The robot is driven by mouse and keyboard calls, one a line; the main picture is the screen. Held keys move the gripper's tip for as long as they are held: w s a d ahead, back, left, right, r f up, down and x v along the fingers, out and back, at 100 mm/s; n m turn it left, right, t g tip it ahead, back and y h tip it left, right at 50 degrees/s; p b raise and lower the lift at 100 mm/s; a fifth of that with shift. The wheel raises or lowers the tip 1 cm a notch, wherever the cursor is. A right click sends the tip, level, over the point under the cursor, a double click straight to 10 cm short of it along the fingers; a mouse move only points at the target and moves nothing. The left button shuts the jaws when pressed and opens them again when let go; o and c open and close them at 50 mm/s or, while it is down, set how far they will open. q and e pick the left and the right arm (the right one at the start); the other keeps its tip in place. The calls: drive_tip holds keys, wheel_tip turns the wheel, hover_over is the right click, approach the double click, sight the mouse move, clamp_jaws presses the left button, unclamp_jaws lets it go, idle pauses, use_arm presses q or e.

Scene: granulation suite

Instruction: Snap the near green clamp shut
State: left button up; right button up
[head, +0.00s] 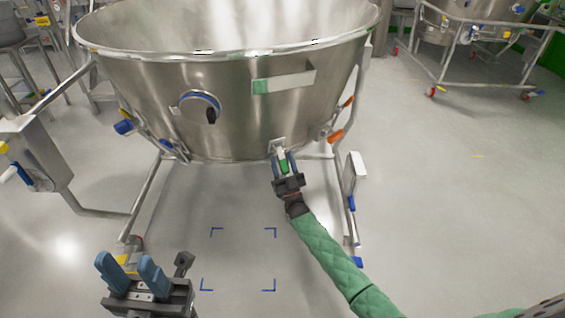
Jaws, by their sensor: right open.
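The near green clamp (283,167) sits on the lower front edge of the large steel bowl (255,130). My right gripper (283,158) reaches up to it, with its two blue fingers apart, one on each side of the green part. I cannot tell whether the fingers touch the clamp, and its exact position is partly hidden by the gripper. My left gripper (125,262) is at the lower left, open and empty, well below and away from the bowl.
Orange handles (336,136) and a blue knob (123,127) stick out from the bowl's sides. Steel frame legs (145,198) stand left and right. Blue corner marks (270,232) lie on open floor. A second vessel on a wheeled frame (470,80) stands at back right.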

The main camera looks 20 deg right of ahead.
drive_tip(key=c, duration=1)
clamp_jaws()
